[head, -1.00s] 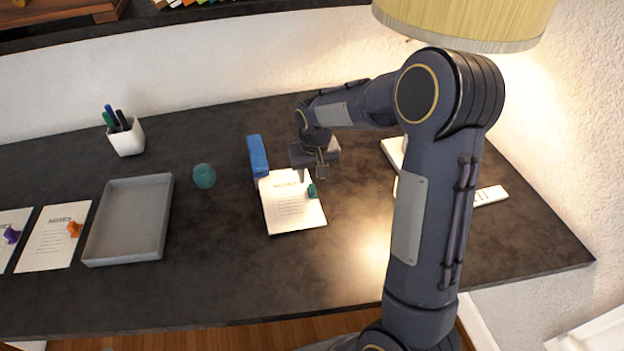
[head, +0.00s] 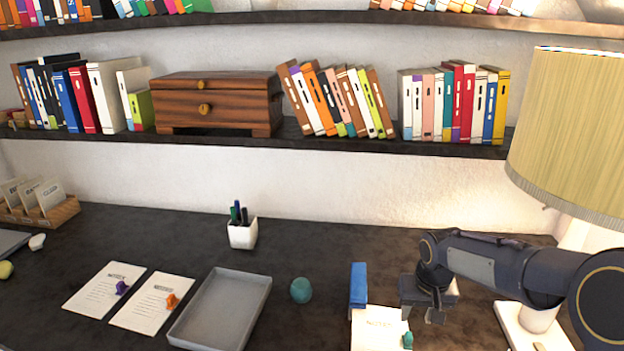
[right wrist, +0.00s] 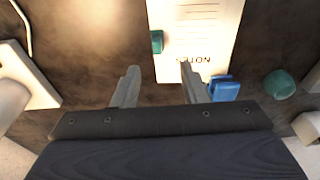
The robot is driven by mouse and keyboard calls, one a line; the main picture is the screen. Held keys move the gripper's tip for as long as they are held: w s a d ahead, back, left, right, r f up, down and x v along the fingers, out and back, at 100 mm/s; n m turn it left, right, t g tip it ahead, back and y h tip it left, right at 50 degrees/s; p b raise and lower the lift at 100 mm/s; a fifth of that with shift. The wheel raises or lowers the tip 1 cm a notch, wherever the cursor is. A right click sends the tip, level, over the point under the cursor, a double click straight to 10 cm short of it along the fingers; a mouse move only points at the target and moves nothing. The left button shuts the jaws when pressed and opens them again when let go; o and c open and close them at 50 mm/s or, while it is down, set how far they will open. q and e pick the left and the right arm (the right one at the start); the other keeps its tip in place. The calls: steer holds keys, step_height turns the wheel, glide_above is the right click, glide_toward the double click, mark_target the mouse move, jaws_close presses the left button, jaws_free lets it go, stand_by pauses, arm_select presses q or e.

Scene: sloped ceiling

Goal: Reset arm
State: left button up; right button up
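My right gripper (head: 436,312) hangs above the desk, just right of a note sheet (head: 375,330). In the right wrist view its two fingers (right wrist: 160,82) stand apart with nothing between them. A teal pushpin (head: 407,340) lies on that sheet's right edge; it also shows in the right wrist view (right wrist: 157,42), beyond the fingers and apart from them. A blue stapler-like object (head: 358,287) stands at the sheet's upper left and also appears in the right wrist view (right wrist: 224,87). My left gripper is not in view.
A lamp (head: 570,140) stands close on the right. A grey tray (head: 222,310), a teal ball (head: 301,290) and a pen cup (head: 242,235) are left of the arm. Two more pinned notes (head: 104,290) lie farther left. A bookshelf (head: 330,146) runs above the desk.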

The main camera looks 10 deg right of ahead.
steer(key=s+a+r+t+y, duration=0.2)
steer(key=s+a+r, duration=0.1)
steer(key=s, duration=0.9)
steer(key=s+a+r+n+t+y, duration=0.1)
steer(key=s+a, duration=0.4)
steer(key=s, duration=0.8)
steer(key=shift+r+t+y, duration=0.4)
steer(key=shift+r+y, duration=0.1)
steer(key=shift+r, duration=0.45)
steer(key=shift+c, duration=0.2)
